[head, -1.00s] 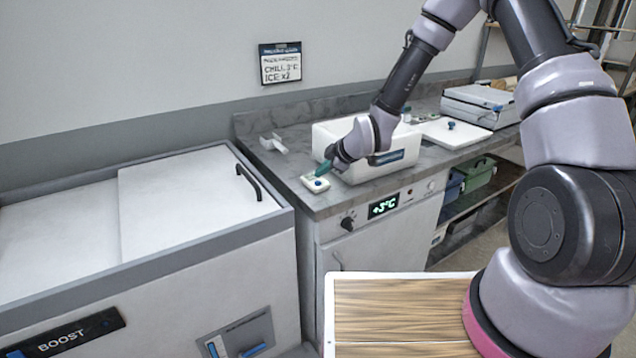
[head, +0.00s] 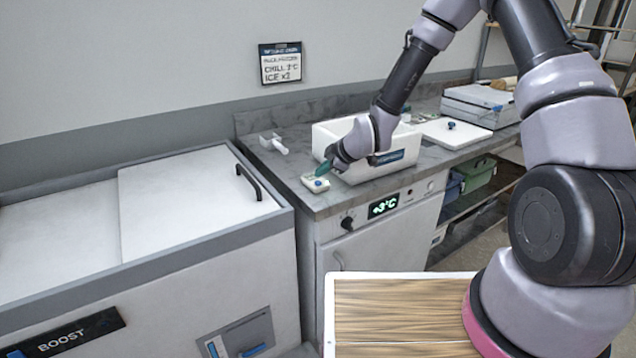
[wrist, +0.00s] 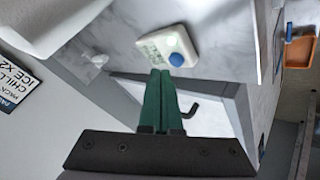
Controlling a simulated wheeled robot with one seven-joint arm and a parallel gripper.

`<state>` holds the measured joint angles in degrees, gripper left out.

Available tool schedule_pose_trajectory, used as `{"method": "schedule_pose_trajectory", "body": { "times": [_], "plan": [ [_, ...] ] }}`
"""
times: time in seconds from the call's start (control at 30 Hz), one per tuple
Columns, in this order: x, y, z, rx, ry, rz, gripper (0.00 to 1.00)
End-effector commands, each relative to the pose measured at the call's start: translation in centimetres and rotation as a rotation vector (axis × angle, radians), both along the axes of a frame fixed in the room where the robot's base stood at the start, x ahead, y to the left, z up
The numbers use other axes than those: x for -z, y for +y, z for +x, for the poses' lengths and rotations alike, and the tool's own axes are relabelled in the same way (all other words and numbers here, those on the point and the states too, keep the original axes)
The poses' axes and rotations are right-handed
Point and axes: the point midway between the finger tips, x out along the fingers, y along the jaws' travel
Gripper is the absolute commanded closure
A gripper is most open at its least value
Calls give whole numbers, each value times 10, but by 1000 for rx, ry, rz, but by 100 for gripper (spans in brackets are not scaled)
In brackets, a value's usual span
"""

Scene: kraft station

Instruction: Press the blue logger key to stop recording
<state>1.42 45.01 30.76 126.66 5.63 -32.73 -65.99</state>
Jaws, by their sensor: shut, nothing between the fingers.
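The logger (head: 314,183) is a small white box on the grey counter, near its front left corner. Its round blue key (head: 318,183) faces up. In the wrist view the logger (wrist: 165,48) shows a pale green display area beside the blue key (wrist: 176,59). My gripper (head: 322,170) has green fingers, shut and empty. In the wrist view the fingertips of my gripper (wrist: 160,72) appear at the logger's edge, close beside the blue key. I cannot tell whether they touch it.
A white open bin (head: 335,130) stands right behind my gripper. A white scoop-like thing (head: 274,143) lies at the counter's back left. A chest freezer with a black handle (head: 249,182) stands to the left. A white board (head: 450,133) lies farther right.

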Motion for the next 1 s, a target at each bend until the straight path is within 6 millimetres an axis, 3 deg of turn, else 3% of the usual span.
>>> {"method": "schedule_pose_trajectory", "body": {
  "times": [1.0],
  "plan": [
    [10, 0, 0, 0, 0, 0, 100]
  ]
}}
